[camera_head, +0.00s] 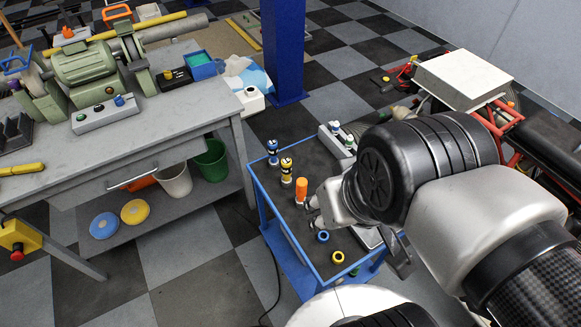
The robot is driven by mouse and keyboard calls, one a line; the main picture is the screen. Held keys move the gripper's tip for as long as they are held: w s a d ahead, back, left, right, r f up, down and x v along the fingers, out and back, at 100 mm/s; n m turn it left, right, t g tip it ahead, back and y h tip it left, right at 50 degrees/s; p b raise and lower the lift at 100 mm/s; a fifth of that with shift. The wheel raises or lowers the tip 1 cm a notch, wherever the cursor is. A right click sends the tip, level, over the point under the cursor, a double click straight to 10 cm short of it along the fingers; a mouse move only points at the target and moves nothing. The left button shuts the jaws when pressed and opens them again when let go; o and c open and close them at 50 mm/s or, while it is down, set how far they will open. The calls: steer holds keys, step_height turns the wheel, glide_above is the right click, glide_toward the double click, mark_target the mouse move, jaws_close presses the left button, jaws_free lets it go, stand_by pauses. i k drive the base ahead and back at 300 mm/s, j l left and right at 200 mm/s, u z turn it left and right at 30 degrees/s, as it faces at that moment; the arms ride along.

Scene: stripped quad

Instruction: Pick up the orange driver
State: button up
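The orange driver (301,189) stands upright on the dark top of a small blue-framed cart (262,191), with a pale lower end. My arm hides much of the cart's right side.
A grey switch box (334,141) is at the back. A grey workbench (180,116) stands left.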

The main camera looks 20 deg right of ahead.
mark_target(301, 183)
steer(key=z, duration=2.8)
steer(key=i+z, duration=0.2)
steer(key=i, duration=1.1)
steer(key=u, duration=4.25)
